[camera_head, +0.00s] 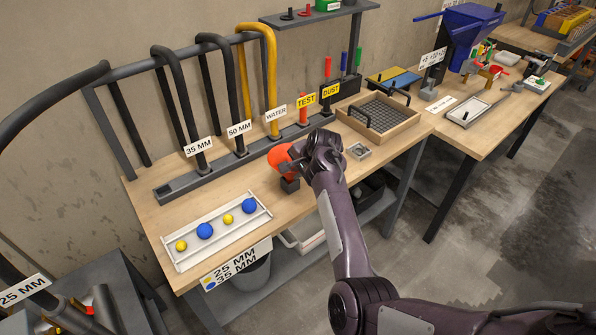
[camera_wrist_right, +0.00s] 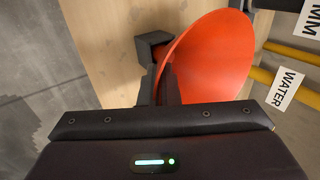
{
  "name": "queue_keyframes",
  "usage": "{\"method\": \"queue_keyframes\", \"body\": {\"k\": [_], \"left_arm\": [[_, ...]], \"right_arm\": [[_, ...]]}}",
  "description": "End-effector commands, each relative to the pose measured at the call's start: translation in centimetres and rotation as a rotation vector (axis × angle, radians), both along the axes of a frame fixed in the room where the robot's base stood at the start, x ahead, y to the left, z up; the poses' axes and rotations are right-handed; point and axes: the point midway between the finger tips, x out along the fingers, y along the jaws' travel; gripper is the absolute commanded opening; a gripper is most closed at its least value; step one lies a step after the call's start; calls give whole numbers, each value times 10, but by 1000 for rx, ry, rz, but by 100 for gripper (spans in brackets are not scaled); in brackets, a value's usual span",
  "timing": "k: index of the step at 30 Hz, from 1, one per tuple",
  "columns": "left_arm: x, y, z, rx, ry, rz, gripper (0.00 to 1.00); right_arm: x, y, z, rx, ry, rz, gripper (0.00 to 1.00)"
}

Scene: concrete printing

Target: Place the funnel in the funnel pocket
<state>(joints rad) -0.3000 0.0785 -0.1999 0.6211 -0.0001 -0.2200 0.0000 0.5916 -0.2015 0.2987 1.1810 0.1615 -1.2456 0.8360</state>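The orange-red funnel (camera_head: 281,158) is at the middle of the front workbench, its cone facing left in the head view. The right wrist view shows its wide cone (camera_wrist_right: 215,60) close up. My right gripper (camera_head: 301,165) is at the funnel's right side. In the wrist view its fingers (camera_wrist_right: 159,90) are close together against the funnel, apparently closed on it. A dark block (camera_head: 289,185), possibly the funnel pocket, stands beside and below the funnel; it also shows in the wrist view (camera_wrist_right: 148,47). I cannot tell whether the spout is inside it. My left gripper is not in view.
A white tray (camera_head: 171,252) with blue and yellow balls lies front left. A small square metal piece (camera_head: 357,151) and a wooden sieve box (camera_head: 378,133) are to the right. A rack (camera_head: 180,190) of labelled hoses stands behind. Bare wood lies between rack and tray.

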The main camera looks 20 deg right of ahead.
Motion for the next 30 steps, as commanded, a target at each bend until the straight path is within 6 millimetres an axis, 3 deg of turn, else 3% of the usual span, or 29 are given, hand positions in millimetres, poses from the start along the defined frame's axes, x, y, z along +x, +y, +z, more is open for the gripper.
{"method": "queue_keyframes", "body": {"k": [7, 12, 23, 30], "left_arm": [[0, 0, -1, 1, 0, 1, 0], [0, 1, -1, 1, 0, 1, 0], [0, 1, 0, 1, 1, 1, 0], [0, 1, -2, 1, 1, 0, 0]], "right_arm": [[0, 0, -2, 0, 0, -1, 0], [0, 0, -2, 0, 1, -1, 24], [-1, -1, 3, -1, 0, -1, 24], [-18, -8, 33, -1, -3, -2, 24]]}}
